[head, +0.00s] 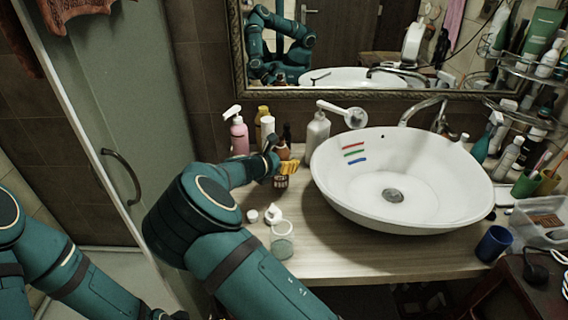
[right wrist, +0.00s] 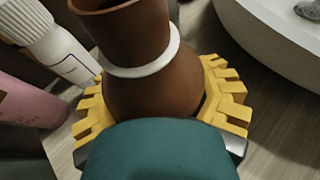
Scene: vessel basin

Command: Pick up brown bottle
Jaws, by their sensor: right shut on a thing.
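The brown bottle (head: 282,152) stands on the wooden counter left of the basin, behind several small white items. My right gripper (head: 287,168) is shut on it, with the yellow fingers around its body. In the right wrist view the brown bottle (right wrist: 150,84) has a rounded body, a white ring at the neck and a wide open top; yellow finger pads press on both sides.
A pink pump bottle (head: 239,136), a white-capped bottle (head: 267,128) and a grey-white bottle (head: 317,133) stand close around. The white basin (head: 400,220) is to the right. A glass jar (head: 282,241) stands in front. A blue cup (head: 493,243) is far right.

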